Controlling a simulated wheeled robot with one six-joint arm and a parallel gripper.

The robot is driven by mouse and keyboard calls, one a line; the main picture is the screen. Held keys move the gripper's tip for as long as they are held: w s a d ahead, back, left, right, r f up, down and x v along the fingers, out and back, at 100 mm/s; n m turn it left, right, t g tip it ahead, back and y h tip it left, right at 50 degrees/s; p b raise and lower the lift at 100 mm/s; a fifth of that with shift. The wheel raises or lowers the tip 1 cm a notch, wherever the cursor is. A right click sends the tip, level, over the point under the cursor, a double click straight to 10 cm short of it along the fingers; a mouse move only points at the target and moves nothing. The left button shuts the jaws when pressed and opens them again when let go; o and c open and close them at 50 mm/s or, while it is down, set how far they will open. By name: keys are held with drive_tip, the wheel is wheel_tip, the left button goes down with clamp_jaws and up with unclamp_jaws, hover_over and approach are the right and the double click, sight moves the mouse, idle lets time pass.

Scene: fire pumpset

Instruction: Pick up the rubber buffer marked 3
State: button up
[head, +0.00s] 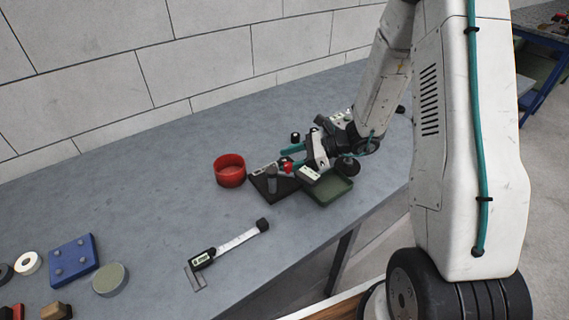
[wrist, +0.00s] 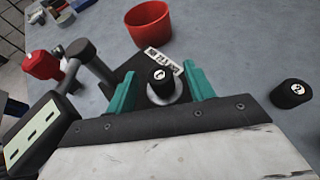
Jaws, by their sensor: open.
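In the wrist view a black round buffer (wrist: 161,79) with a pale numbered mark on top stands between the two teal fingers of my gripper (wrist: 162,84). The fingers are apart, with a gap visible on both sides of it. A pale ring or base shows under it, partly hidden by my gripper. A second black buffer (wrist: 290,94) with a round white number mark stands to the right, outside the fingers. Both numbers are too small to read surely. In the head view my gripper (head: 288,158) is low over the table, and a black buffer (head: 295,137) stands beyond it.
A red bowl (head: 229,175) stands left and a green tray (head: 340,190) right. A caliper (head: 235,243) lies in front. The left-middle table is clear.

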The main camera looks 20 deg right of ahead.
drive_tip(key=c, duration=1.1)
